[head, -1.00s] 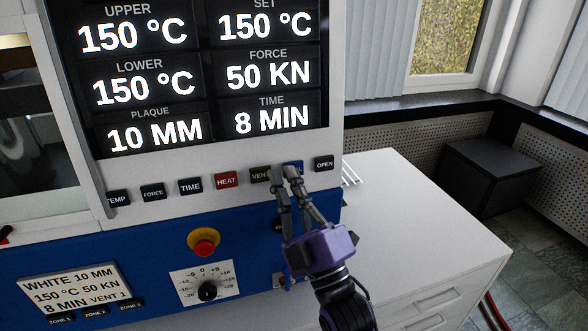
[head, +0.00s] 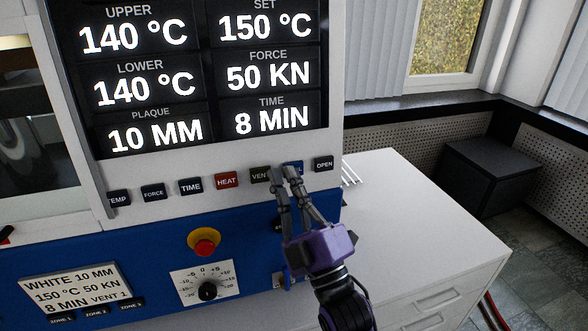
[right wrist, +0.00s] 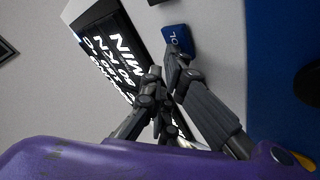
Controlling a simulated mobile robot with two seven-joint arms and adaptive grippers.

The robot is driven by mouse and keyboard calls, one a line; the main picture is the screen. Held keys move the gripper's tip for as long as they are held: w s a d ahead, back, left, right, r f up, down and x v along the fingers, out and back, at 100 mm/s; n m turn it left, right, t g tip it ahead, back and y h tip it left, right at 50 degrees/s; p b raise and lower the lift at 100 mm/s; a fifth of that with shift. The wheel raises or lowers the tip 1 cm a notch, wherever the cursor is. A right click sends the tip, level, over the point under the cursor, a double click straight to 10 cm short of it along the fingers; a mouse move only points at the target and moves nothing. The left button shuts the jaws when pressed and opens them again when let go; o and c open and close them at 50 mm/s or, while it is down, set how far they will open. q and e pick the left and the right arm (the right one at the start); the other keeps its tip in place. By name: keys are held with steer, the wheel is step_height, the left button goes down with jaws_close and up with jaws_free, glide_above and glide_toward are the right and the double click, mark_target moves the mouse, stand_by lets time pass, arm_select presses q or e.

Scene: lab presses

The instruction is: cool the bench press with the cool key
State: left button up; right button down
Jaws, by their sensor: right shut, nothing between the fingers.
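The bench press (head: 110,243) has a blue and white front with a lit display (head: 207,76). It reads upper 140 °C, lower 140 °C, set 150 °C, 50 kN, 8 min, 10 mm. The blue cool key (head: 298,166) is in the key row between the vent key (head: 259,174) and the open key (head: 323,163). My right gripper (head: 284,172) is shut and empty, its fingertips partly covering the cool key. In the right wrist view the blue key (right wrist: 178,38) is at the fingertips; I cannot tell whether they touch it. My left gripper is not in view.
A red heat key (head: 226,180) is left of the vent key. A red stop button (head: 204,246) and a dial (head: 207,290) are below. A white cabinet (head: 420,215) stands to the right, with a dark box (head: 487,175) beyond it.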

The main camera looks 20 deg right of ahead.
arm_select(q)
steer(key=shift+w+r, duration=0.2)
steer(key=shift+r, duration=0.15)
arm_select(e)
steer(key=shift+s+r, duration=0.1)
steer(key=shift+s, duration=0.5)
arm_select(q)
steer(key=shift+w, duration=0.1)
arm_select(e)
steer(key=shift+s, duration=0.1)
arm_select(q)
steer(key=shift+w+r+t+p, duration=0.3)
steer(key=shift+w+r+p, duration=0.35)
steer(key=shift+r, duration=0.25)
arm_select(e)
steer(key=s, duration=0.4)
steer(key=shift+s+d+r, duration=0.1)
steer(key=shift+s+r, duration=0.25)
steer(key=shift+s, duration=0.05)
